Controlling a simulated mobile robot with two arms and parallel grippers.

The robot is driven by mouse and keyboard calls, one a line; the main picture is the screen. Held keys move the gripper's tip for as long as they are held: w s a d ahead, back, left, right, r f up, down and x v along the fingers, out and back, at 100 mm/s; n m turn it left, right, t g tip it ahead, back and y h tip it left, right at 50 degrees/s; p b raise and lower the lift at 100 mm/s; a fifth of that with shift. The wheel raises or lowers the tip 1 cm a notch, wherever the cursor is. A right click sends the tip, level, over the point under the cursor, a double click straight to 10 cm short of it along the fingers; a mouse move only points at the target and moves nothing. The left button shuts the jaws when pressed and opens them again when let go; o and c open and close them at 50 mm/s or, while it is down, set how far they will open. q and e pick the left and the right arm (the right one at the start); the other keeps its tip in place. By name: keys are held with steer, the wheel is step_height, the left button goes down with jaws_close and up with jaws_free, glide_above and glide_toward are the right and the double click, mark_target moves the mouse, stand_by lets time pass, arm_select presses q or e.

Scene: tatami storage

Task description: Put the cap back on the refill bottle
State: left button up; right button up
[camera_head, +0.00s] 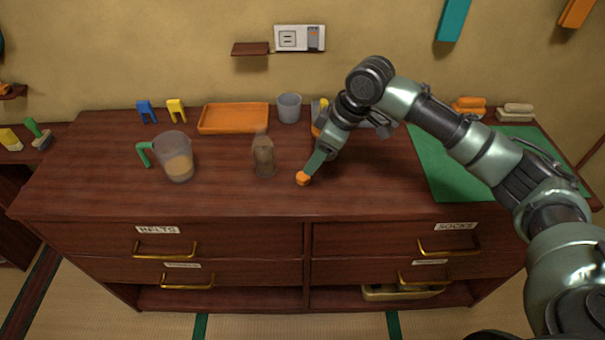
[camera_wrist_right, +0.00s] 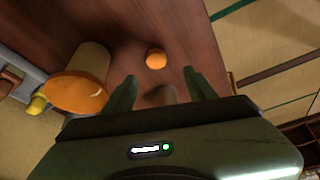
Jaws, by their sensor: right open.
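The refill bottle (camera_head: 263,158) looks like a translucent container with brown contents, standing upright near the middle of the dresser top, with no cap seen on it. A small orange cap (camera_head: 303,178) lies to its right, nearer the front edge. My right gripper (camera_head: 312,165) points down just above and behind the cap. In the right wrist view the open fingers (camera_wrist_right: 161,84) are apart, and the cap (camera_wrist_right: 156,59) shows beyond the tips, between them. A brownish shape between the fingers is partly hidden by the gripper body. My left gripper is not in view.
A jug (camera_head: 177,168) with a green handle stands left of the bottle. An orange tray (camera_head: 233,118) and grey cup (camera_head: 289,107) are behind. A green mat (camera_head: 450,165) lies right. The front strip is clear.

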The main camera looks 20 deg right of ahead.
mark_target(304, 176)
steer(key=x, duration=0.2)
steer(key=shift+w+f, duration=0.2)
steer(key=shift+f, duration=0.05)
steer(key=shift+a+f, duration=0.1)
steer(key=shift+f, duration=0.1)
steer(key=shift+w+f, duration=0.1)
steer(key=shift+f, duration=0.2)
steer(key=p+x, duration=0.1)
steer(key=x, duration=0.2)
steer(key=shift+f, duration=0.35)
steer(key=shift+w+f, duration=0.2)
steer(key=shift+f, duration=0.3)
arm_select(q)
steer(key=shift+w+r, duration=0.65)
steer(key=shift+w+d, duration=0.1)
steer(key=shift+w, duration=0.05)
arm_select(e)
jaws_close()
